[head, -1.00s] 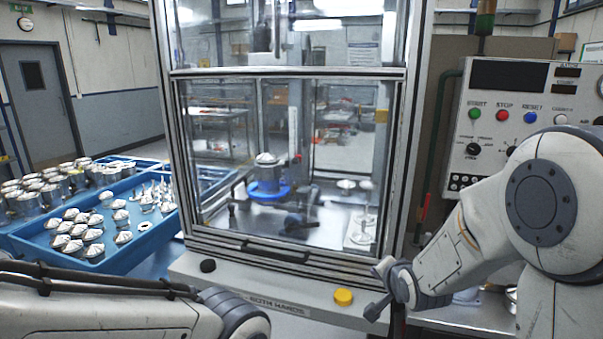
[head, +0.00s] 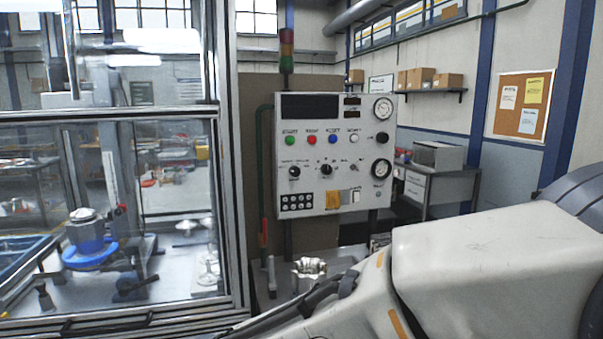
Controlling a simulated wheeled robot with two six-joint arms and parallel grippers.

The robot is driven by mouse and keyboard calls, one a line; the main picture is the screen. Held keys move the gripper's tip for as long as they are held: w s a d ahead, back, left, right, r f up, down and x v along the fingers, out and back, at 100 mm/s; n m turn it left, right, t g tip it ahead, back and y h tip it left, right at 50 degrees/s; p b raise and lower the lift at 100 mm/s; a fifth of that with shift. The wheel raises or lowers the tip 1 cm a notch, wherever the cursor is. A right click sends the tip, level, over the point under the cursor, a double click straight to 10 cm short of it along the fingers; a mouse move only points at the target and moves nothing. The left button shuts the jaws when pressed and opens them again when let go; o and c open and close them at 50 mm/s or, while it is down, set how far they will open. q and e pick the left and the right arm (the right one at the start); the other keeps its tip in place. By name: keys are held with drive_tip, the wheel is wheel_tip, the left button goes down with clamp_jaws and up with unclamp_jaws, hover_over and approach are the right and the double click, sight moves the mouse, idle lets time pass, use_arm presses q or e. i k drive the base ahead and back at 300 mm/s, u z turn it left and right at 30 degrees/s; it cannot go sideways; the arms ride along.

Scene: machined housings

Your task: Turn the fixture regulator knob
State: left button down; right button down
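The grey control panel (head: 335,110) stands in the middle of the head view, to the right of the glazed enclosure. A round black knob (head: 382,138) sits at its right side, between an upper gauge (head: 383,108) and a lower gauge (head: 381,169). Two smaller black selector knobs, one on the left (head: 294,172) and one near the middle (head: 326,170), sit lower on the panel. The labels are too small to tell which knob is the regulator. My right arm crosses the lower right, below the panel; its gripper is not visible. My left gripper is out of view.
The glazed enclosure (head: 228,200) fills the left, with a blue ring fixture (head: 90,255) behind its glass. A silver metal part (head: 309,268) stands on the bench below the panel. A grey cabinet (head: 430,185) stands behind at right. The panel's front is unobstructed.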

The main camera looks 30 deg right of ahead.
sight(382, 138)
drive_tip(key=z, duration=1.8)
drive_tip(key=i, duration=0.65)
drive_tip(key=z, duration=0.15)
